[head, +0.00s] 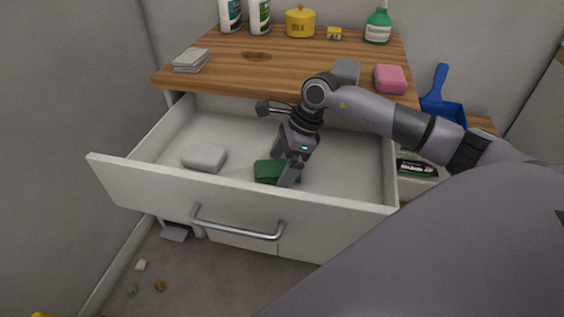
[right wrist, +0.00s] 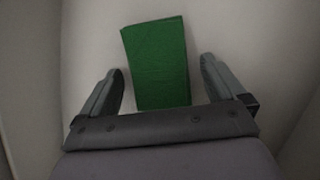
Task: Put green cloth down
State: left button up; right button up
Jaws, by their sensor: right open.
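The green cloth (head: 267,171) is a small folded block lying on the floor of the open white drawer (head: 222,181). My right gripper (head: 284,168) reaches down into the drawer with its fingers around the cloth. In the right wrist view the cloth (right wrist: 157,65) lies between and beyond the two spread fingertips of my right gripper (right wrist: 162,75), with a gap on each side. The gripper is open and holds nothing. My left gripper is not in view.
A pale block (head: 204,157) lies in the drawer to the left. The wooden counter (head: 230,65) above bears bottles, a yellow pot (head: 300,22), grey cloths (head: 191,60), a grey block (head: 346,73) and a pink sponge (head: 390,79). A blue dustpan (head: 441,105) stands at right.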

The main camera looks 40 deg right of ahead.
jog(key=shift+r, duration=0.25)
jog(key=p+v, duration=0.1)
jog(key=v, duration=1.1)
jog(key=shift+f, duration=0.1)
